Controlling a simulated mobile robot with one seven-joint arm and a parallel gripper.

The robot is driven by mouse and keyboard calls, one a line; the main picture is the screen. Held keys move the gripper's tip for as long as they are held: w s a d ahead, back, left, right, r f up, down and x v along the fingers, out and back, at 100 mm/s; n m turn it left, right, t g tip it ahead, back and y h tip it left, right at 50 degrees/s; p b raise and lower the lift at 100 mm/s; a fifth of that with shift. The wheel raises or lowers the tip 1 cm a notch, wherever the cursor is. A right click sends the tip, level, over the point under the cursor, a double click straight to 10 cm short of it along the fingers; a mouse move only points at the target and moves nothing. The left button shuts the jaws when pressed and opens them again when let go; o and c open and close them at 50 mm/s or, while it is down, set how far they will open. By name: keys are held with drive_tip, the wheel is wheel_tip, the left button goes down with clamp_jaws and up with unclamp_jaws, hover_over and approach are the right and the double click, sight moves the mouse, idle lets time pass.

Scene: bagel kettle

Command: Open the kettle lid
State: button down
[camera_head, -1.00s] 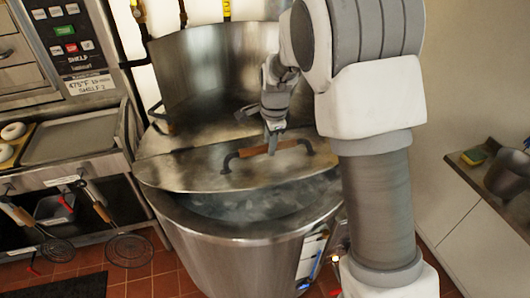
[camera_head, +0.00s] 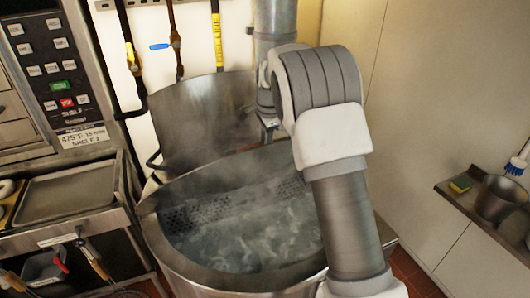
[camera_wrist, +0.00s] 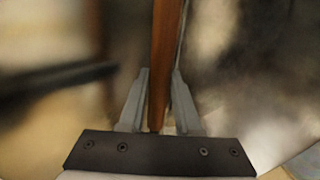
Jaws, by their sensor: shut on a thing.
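The large steel kettle (camera_head: 165,255) stands in the middle of the head view. Its round mouth is uncovered, showing steaming water (camera_head: 250,235) and a perforated strip inside. A curved steel sheet (camera_head: 195,115) stands upright at the kettle's rear; I cannot tell whether the lid is part of it or in front of it. In the wrist view, my gripper (camera_wrist: 160,73) has its two fingers on either side of the brown wooden lid handle (camera_wrist: 166,40), shut on it. In the head view my arm hides the handle and most of the gripper.
Pipes with a blue valve lever (camera_head: 160,46) run up the wall behind the kettle. An oven with a control panel (camera_head: 50,60) and a tray shelf (camera_head: 70,195) stand left. A blurred dark bar crosses the wrist view's left.

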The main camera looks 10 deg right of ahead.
drive_tip(key=w+a+r, duration=0.2)
drive_tip(key=w, duration=0.6)
drive_tip(key=shift+w+a+p, duration=0.2)
drive_tip(key=shift+a+p, duration=0.1)
drive_tip(key=shift+p, duration=0.05)
idle(0.4)
drive_tip(key=c, duration=0.6)
unclamp_jaws()
drive_tip(key=shift+w, duration=0.15)
drive_tip(key=shift+r, duration=0.2)
drive_tip(key=v, duration=1.1)
drive_tip(key=shift+r, duration=0.4)
